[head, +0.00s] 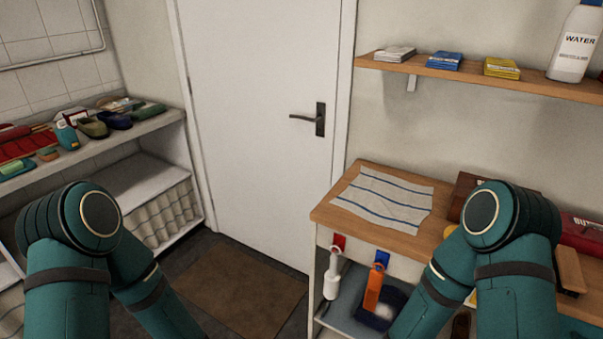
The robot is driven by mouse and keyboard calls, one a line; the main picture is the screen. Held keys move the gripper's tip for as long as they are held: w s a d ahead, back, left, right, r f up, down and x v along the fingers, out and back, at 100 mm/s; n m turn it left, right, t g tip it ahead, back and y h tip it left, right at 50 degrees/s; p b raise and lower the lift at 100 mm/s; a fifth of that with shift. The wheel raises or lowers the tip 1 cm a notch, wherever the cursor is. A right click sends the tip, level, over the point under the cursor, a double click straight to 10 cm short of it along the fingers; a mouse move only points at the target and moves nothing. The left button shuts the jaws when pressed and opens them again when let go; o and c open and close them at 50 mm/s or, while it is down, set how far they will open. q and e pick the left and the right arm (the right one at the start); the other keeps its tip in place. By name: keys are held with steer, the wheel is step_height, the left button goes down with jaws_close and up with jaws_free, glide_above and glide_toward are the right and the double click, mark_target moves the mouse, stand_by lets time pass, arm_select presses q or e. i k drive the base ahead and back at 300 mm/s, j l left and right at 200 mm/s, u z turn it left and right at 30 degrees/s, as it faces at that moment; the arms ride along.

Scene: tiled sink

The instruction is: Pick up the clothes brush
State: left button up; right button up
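I cannot say for certain which thing is the clothes brush. A white-handled tool (332,275) and an orange-handled tool (374,285) hang at the front of the wooden-topped counter (335,213). A brown wooden piece (570,268) lies at the counter's right, partly behind my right arm, and may be a brush. My two teal arms come in at the lower left and lower right. Both grippers are out of view, so their fingers and anything in them are hidden.
A left shelf (160,122) holds shoes and small items. A white door (255,120) stands behind a brown floor mat (240,288). A striped cloth (383,200) lies on the counter. A wall shelf (450,72) holds packets and a water bottle (577,42).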

mark_target(570, 278)
steer(key=z, duration=1.75)
steer(key=i+l, duration=0.2)
steer(key=l, duration=0.15)
steer(key=i+l+u, duration=0.1)
steer(key=l, duration=0.3)
steer(key=i, duration=0.05)
